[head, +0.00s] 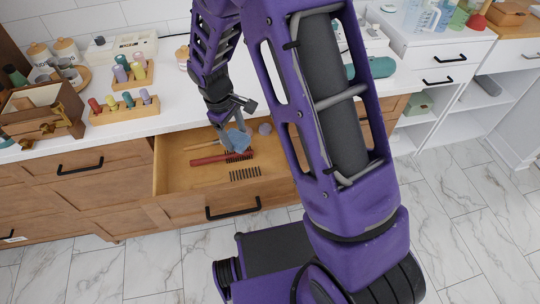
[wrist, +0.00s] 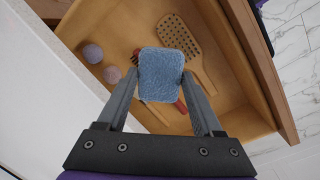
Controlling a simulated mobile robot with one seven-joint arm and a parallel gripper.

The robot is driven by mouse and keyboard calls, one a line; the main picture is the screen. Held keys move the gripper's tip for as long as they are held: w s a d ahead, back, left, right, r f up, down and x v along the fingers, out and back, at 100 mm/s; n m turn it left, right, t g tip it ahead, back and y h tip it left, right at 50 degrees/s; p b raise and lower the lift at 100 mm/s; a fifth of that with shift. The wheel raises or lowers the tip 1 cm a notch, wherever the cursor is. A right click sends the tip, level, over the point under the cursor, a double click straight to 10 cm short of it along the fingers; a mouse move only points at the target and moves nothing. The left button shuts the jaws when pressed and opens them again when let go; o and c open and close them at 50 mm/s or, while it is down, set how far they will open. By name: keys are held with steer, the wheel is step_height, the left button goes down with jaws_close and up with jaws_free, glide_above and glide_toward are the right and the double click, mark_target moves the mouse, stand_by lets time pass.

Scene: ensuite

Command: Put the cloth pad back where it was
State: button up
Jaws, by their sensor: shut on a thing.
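The cloth pad (wrist: 161,74) is a small blue, fuzzy, rounded rectangle. It also shows in the head view (head: 238,139). My gripper (wrist: 160,78) is shut on it, with one finger at each side edge. My gripper in the head view (head: 234,136) points down over the open drawer (head: 172,177). The pad appears to be held above the drawer's contents; its exact height is hard to tell. It hides part of a red-handled brush below.
The white counter behind holds a wooden peg rack (head: 124,110), a wooden box (head: 40,118) and jars.

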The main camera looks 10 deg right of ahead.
steer(key=a+f+n+b, duration=0.1)
steer(key=a+f+n, duration=0.1)
steer(key=a+n, duration=0.2)
steer(key=a+f+n+t+b, duration=0.1)
steer(key=a+f+n, duration=0.1)
steer(key=a+n, duration=0.3)
steer(key=s+a, duration=0.1)
steer(key=a, duration=0.2)
steer(key=shift+a+f+y, duration=0.2)
steer(key=shift+f+y, duration=0.05)
steer(key=shift+y, duration=0.15)
